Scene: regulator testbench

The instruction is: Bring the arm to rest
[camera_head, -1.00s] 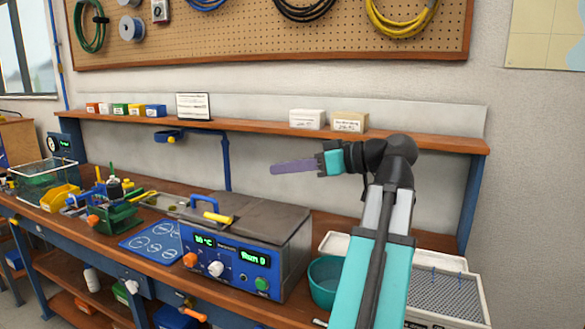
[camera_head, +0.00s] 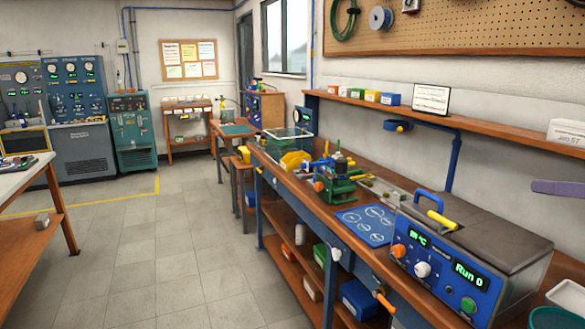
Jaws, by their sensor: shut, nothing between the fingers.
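The closed purple fingers of my gripper (camera_head: 536,187) reach in from the right edge of the head view. They point left and stand in the air in front of the wall, below the shelf and above the right part of the bench. They are shut with nothing held. The gripper body and the rest of my arm are outside the picture.
Below the fingers is a blue-fronted heater box (camera_head: 440,262) reading "Run 0". A teal bowl (camera_head: 553,318) and a white tray (camera_head: 570,297) are at bottom right. A green fixture (camera_head: 338,188) stands farther left. The tiled floor (camera_head: 150,255) is largely clear.

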